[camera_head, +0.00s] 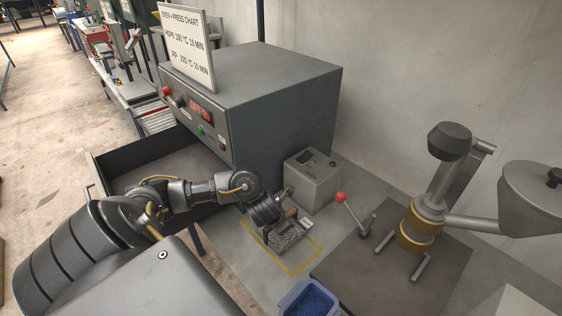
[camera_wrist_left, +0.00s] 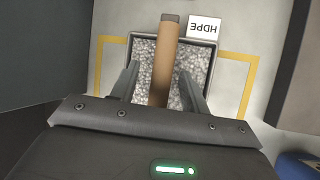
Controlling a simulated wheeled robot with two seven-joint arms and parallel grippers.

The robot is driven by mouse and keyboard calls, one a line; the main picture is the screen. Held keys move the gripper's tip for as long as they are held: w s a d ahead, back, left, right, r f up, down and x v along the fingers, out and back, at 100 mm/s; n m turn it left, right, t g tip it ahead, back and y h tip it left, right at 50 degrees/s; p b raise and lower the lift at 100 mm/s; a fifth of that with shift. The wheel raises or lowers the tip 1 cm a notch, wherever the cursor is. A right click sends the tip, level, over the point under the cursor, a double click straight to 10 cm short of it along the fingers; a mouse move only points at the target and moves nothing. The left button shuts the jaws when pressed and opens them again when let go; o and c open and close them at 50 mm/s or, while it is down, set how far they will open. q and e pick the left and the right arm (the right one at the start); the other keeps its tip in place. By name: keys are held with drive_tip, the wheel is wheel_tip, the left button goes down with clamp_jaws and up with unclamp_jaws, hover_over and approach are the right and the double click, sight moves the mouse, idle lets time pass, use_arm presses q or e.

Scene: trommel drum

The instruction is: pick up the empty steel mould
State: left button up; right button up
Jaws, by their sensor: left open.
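My left gripper (camera_head: 284,218) is open and reaches down over a small square tray (camera_head: 287,242) filled with grey granules. In the left wrist view the gripper's fingers (camera_wrist_left: 160,84) straddle a brown bar-like handle (camera_wrist_left: 165,60), with gaps on both sides. The handle lies across the tray (camera_wrist_left: 129,55) and sticks out past its far rim. A white HDPE label (camera_wrist_left: 203,27) is beside that rim. I cannot make out an empty steel mould in either view. My right gripper is not in view.
A yellow outline (camera_head: 291,273) surrounds the tray. A grey box (camera_head: 313,182) stands behind it, and an oven (camera_head: 262,100) with an open drawer is at the left. A blue bin (camera_head: 287,302) is in front. A press with a red-knobbed lever (camera_head: 341,197) is at the right.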

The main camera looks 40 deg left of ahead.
use_arm(q)
drive_tip(key=shift+f+b, duration=0.15)
drive_tip(key=shift+b, duration=0.15)
idle(0.5)
drive_tip(key=shift+c, duration=0.5)
clamp_jaws()
